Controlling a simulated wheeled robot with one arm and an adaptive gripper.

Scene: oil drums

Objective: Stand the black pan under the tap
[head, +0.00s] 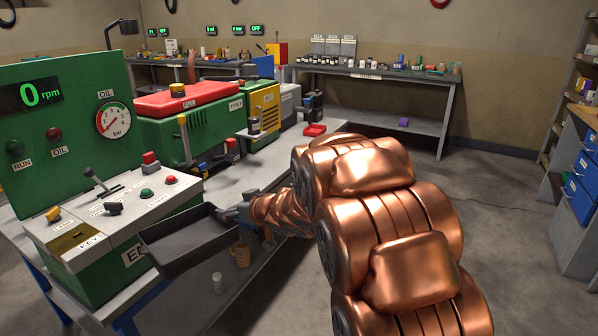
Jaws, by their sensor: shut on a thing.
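The black pan (197,259) is a shallow rectangular tray, held out at the front of the green control console. My gripper (237,214) is dark and shut on the pan's right end, at the rim. The pan looks empty and roughly level, and it seems to be off the bench, near its front edge. My copper-coloured arm reaches in from the right and hides part of the bench front. I cannot make out a tap for certain; the machine's lower front is partly hidden behind the pan and the arm.
The console (130,225) has levers and buttons, with a gauge panel (60,120) behind it. A green machine with a red top (190,98) stands on the bench. Open floor lies at the right.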

